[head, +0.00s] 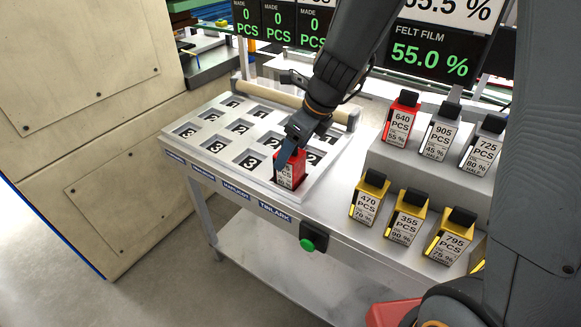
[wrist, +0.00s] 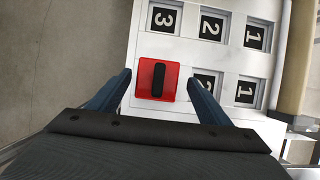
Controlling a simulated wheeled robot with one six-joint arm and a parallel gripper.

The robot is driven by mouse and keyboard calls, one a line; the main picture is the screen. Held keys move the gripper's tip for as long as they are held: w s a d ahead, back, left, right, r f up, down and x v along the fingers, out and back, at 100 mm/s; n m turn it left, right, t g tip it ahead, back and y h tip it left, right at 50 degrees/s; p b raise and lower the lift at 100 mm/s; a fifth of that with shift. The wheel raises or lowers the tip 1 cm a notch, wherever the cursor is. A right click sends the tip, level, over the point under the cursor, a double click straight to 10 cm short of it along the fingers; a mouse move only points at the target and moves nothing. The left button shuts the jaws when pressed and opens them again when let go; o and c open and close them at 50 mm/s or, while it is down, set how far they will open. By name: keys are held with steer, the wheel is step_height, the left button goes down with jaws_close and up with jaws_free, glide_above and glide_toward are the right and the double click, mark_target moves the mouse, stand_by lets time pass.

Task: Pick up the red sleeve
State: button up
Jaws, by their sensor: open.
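The red sleeve (head: 289,172) is a small red block with a white label on its front. It sits at the front right corner of the white numbered tray (head: 180,140). In the wrist view the red sleeve (wrist: 143,85) shows a black grip bar on top. My gripper (head: 290,150) is over the sleeve, and in the wrist view its two blue fingers (wrist: 158,80) are spread, one on each side of it. Whether the fingers touch the sleeve cannot be told. The cell under the sleeve is hidden.
Another red block (head: 401,118) labelled 640 PCS stands on the stepped rack at right, with grey blocks beside it. Yellow blocks (head: 369,198) stand on the lower step. A green button (head: 308,244) is on the table's front. The tray's other visible cells are empty, showing numbers.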

steer(key=x, duration=0.6)
steer(key=shift+s+a+b, duration=0.15)
steer(key=shift+b, duration=0.25)
steer(key=c, duration=1.8)
